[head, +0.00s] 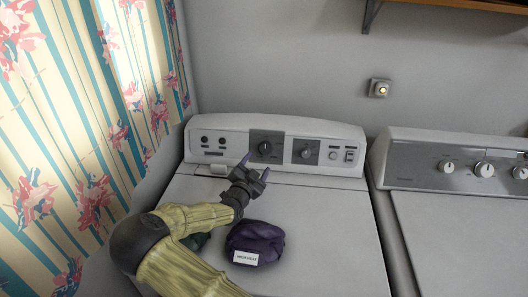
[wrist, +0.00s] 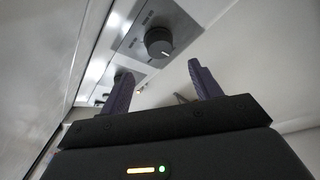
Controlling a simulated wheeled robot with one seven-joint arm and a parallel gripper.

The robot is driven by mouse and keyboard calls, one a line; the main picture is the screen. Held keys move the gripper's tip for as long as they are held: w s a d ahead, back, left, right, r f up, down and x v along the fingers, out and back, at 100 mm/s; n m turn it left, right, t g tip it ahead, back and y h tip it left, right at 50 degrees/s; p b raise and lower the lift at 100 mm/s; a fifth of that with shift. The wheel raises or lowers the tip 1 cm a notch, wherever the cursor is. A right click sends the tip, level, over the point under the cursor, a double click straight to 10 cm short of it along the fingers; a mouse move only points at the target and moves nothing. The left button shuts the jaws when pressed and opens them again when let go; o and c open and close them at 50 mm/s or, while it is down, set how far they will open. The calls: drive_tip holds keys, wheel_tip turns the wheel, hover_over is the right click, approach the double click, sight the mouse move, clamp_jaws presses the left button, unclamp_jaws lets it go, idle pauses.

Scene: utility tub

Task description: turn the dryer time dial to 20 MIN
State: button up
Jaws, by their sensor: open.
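The white machine on the left has a raised back panel (head: 225,128) with a large black dial (head: 264,148) on a dark grey plate. A smaller dial (head: 306,153) sits to its right on another grey plate. The dial lettering is too small to read, so I cannot tell the setting or which is the time dial. My gripper (head: 257,167) is open and empty, just in front of and below the large dial. In the wrist view a black dial (wrist: 158,42) with a pale pointer mark shows beyond the gap between the fingers (wrist: 160,69), apart from both.
A dark purple bundle (head: 256,238) with a white label lies on the machine top, right of my arm. A dark green item (head: 196,241) is partly hidden by the arm. A second machine (head: 455,165) stands at the right. The top's right side is clear.

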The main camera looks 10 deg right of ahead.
sight(266, 149)
drive_tip(key=x, duration=0.8)
drive_tip(key=shift+p, duration=0.4)
drive_tip(key=shift+c, duration=0.2)
drive_tip(key=c, duration=0.9)
